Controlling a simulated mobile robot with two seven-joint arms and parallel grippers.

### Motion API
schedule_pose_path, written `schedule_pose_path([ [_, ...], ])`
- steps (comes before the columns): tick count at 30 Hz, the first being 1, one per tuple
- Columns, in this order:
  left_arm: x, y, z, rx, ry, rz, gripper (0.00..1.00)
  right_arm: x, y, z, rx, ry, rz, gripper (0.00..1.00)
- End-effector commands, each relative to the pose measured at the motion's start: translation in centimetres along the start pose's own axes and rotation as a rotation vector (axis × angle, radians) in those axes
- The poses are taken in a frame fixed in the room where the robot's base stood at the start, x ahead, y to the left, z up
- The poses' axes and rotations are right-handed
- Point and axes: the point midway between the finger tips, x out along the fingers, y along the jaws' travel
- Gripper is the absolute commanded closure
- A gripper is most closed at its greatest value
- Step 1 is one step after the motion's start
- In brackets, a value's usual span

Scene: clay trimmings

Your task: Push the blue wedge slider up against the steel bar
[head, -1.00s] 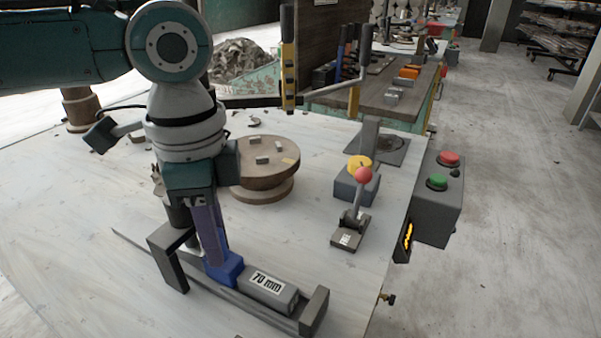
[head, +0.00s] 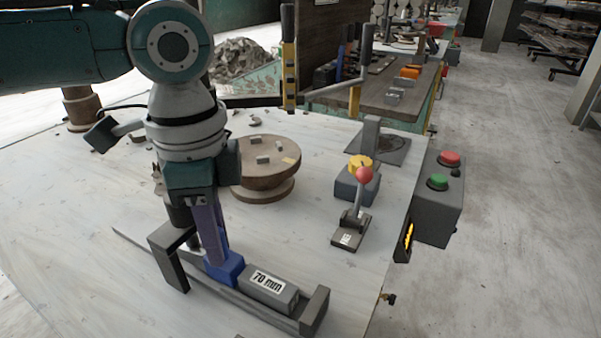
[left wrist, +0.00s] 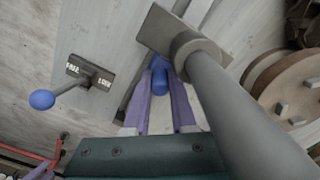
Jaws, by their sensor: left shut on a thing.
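The blue wedge slider (head: 226,268) sits on a long dark rail (head: 262,316) near the front of the white table. My left gripper (head: 218,247) points down with its purple fingers shut on the slider. In the left wrist view the slider (left wrist: 160,78) shows between the fingers, partly hidden. A grey steel bar marked 70 mm (head: 270,290) lies along the rail just right of the slider. They look very close or touching; I cannot tell whether a thin gap is left. My right gripper is not in view.
A dark end block (head: 315,311) stands at the bar's right end, and a dark bracket (head: 170,258) stands left of my fingers. A lever with a red knob (head: 364,175), a round wooden wheel (head: 266,165) and a button box (head: 438,200) stand farther back.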

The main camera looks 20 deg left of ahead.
Motion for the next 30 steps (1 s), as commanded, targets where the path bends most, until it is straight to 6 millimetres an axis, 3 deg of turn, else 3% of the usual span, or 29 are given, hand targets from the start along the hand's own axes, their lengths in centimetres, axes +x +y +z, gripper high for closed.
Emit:
schedule_pose_path([
  [5,-0.2,0.1,-0.2,0.001,0.001,0.001,1.0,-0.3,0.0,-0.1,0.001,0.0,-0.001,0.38],
  [11,-0.5,1.5,-2.0,0.002,0.002,0.003,1.0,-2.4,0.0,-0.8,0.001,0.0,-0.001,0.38],
  [20,-0.1,1.7,-2.4,0.001,0.004,0.002,1.0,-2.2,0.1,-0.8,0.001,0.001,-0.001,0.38],
  [21,-0.1,1.7,-2.4,0.001,0.004,0.002,0.75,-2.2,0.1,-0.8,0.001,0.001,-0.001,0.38],
  [28,-0.1,1.6,-2.3,0.001,0.002,0.001,0.49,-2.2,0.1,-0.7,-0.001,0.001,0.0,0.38],
  [30,0.0,1.6,-2.3,0.0,0.002,0.001,0.46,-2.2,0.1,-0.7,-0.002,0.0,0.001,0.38],
])
